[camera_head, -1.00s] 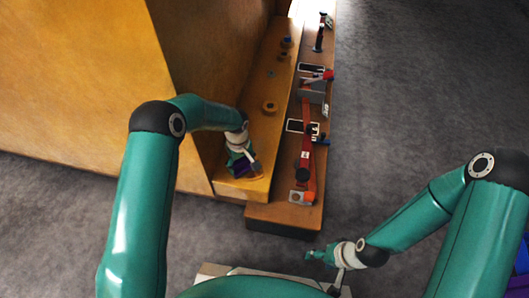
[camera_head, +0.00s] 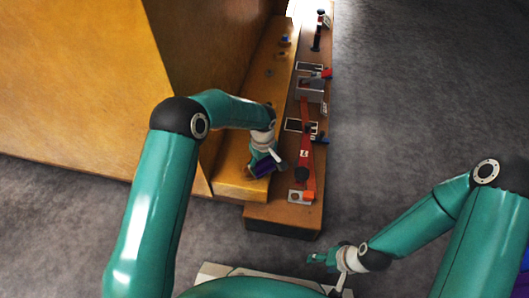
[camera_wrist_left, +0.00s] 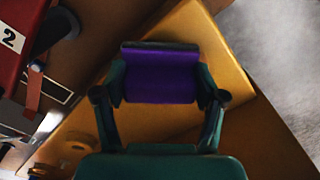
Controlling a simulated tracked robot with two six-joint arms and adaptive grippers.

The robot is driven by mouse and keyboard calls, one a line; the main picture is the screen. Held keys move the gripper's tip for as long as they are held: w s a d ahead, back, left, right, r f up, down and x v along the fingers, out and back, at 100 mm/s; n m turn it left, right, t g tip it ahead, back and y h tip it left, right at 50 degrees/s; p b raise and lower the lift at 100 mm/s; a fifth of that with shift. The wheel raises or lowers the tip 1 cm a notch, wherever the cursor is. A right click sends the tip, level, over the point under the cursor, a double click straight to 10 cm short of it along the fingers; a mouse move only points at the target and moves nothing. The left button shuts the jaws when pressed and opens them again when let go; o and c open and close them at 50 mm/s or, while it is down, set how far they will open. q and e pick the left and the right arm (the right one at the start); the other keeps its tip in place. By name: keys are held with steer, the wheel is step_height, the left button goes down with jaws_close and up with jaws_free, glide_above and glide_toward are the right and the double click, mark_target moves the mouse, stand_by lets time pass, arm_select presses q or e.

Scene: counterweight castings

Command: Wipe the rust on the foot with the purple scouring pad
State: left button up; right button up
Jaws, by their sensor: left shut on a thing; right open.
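The purple scouring pad (camera_head: 262,169) is between the fingers of my left gripper (camera_head: 263,161), low over the near end of the yellow foot (camera_head: 233,187). In the left wrist view the pad (camera_wrist_left: 161,77) spans both fingers, with the foot's yellow surface (camera_wrist_left: 218,42) behind it. I cannot tell whether the pad touches the foot. No rust patch can be made out now; the pad and gripper hide part of the foot. My right gripper (camera_head: 318,258) is open and empty above the floor, at the lower middle.
A brown bench (camera_head: 268,214) runs along the foot's right side. It carries a long red tool (camera_head: 306,155), a grey box (camera_head: 309,90) and a small pale block (camera_head: 297,196). The tall yellow casting wall (camera_head: 75,75) stands left.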

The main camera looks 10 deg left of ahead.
arm_select(q)
steer(key=shift+r+p, duration=1.45)
steer(key=shift+r, duration=1.55)
steer(key=shift+a, duration=0.1)
